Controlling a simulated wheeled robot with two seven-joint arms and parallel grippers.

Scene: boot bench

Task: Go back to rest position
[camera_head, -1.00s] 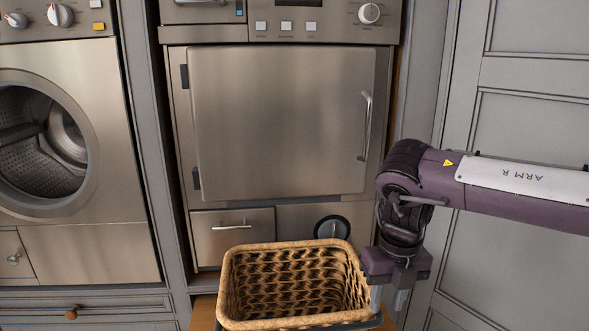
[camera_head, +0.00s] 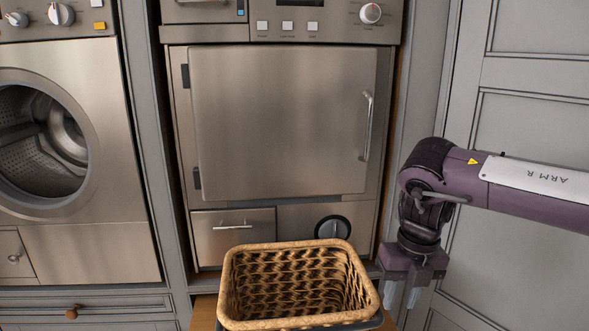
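My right gripper (camera_head: 402,296) is at the lower right, pointing down, just right of the wicker basket. Its two pale fingers are apart with nothing visible between them, and a small gap separates it from the basket rim. The wicker basket (camera_head: 297,247) stands upright at the bottom centre on a wooden surface; the part of its inside that shows is empty. My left gripper is not in view.
A steel appliance with a closed door (camera_head: 285,120) stands behind the basket. A front-loading washer or dryer (camera_head: 90,170) is at the left, with its round opening showing the drum. Grey panelled cabinetry (camera_head: 535,110) lies behind my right arm.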

